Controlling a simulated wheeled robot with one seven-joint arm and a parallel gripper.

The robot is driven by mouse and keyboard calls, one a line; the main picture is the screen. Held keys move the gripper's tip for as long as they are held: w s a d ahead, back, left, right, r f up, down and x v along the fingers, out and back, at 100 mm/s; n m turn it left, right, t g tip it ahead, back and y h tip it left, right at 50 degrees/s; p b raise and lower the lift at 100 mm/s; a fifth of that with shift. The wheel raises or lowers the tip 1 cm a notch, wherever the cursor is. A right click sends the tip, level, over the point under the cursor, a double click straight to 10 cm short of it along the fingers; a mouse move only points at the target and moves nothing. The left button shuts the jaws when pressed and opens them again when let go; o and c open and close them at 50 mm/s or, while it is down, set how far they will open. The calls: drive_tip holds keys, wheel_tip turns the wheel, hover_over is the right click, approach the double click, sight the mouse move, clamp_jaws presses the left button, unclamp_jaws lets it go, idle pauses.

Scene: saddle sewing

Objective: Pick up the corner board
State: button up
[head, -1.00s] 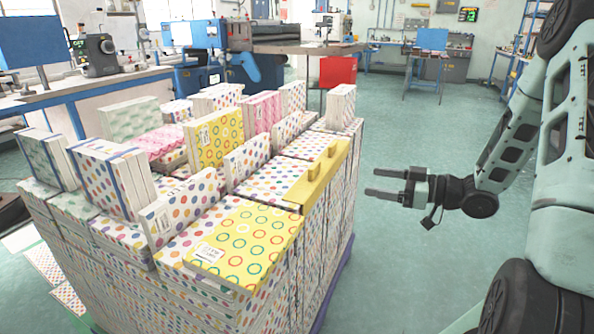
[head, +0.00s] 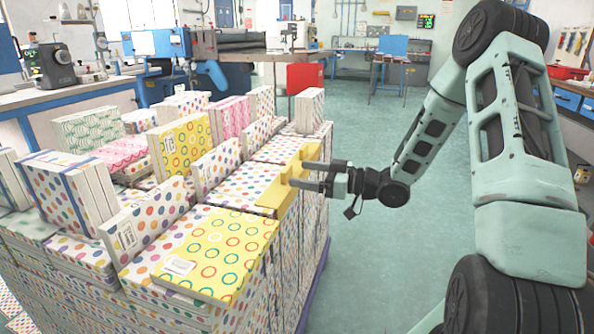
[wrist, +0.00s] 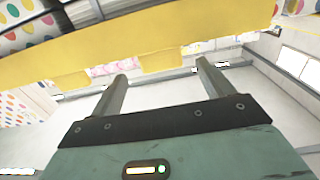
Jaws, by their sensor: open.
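The corner board is a yellow angled strip (head: 273,194) with raised blocks on top. It lies along the right upper edge of the stack of patterned books. My gripper (head: 297,173) is open, its two fingers pointing left at the board, overlapping one of its blocks in the head view. In the wrist view the board (wrist: 100,50) crosses the upper part of the picture, and the open gripper (wrist: 162,70) has both fingertips just short of its lower edge. Whether the fingers touch the board, I cannot tell.
A large stack of books (head: 220,245) fills the left and centre, with several books standing on top. Sewing machines (head: 50,65) stand on a bench behind it. The green floor (head: 400,270) to the right of the stack is clear.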

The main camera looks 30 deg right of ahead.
sight(289, 171)
drive_tip(key=x, duration=0.5)
drive_tip(key=shift+a+r+b, duration=0.1)
drive_tip(key=shift+b, duration=0.25)
drive_tip(key=shift+s, duration=0.1)
drive_tip(key=c, duration=1.2)
